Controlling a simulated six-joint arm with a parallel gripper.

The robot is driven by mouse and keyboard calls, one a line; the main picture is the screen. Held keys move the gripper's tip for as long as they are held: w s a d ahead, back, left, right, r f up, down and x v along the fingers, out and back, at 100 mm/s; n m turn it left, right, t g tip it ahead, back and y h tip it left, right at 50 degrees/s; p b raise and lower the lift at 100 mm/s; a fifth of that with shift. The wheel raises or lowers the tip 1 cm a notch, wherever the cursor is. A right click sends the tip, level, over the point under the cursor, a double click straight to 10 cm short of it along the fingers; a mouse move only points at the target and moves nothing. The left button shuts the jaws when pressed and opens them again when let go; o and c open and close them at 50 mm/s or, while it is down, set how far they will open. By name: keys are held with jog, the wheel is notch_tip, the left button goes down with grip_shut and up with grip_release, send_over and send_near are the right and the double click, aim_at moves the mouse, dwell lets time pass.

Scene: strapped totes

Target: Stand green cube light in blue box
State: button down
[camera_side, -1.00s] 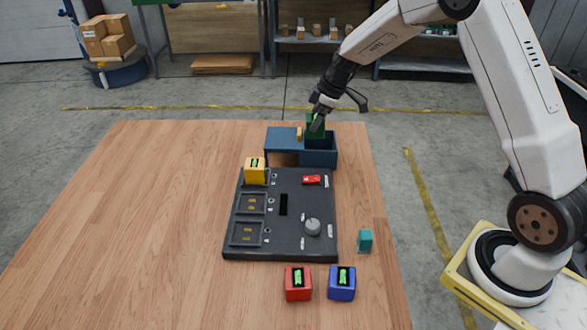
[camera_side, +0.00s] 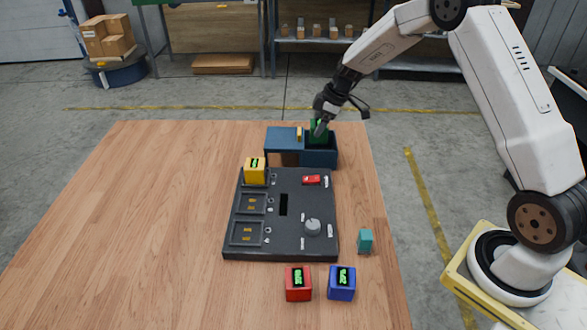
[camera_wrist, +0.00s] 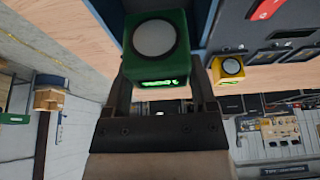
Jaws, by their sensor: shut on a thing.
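The green cube light (camera_side: 318,132) is between the fingers of my gripper (camera_side: 319,124), at the mouth of the open right part of the blue box (camera_side: 321,158). In the wrist view the green cube (camera_wrist: 157,45) shows a round white disc on one face and a lit green display on another. My gripper (camera_wrist: 160,88) is shut on it, one finger on each side. The blue box also shows at the top of the wrist view (camera_wrist: 205,22). The box's back wall and floor are partly hidden, so I cannot tell whether the cube touches the bottom.
A yellow cube (camera_side: 255,171) sits on the dark panel (camera_side: 285,245), which has a knob (camera_side: 313,227) and a red part (camera_side: 311,180). A red cube (camera_side: 298,284), a blue cube (camera_side: 342,283) and a teal block (camera_side: 365,240) stand nearer. The table's left side is clear.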

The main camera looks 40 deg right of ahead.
aim_at(318, 142)
jog(key=shift+f, duration=1.55)
jog(key=shift+f, duration=1.55)
dwell(1.0)
grip_release()
dwell(0.4)
jog(key=shift+r, duration=4.5)
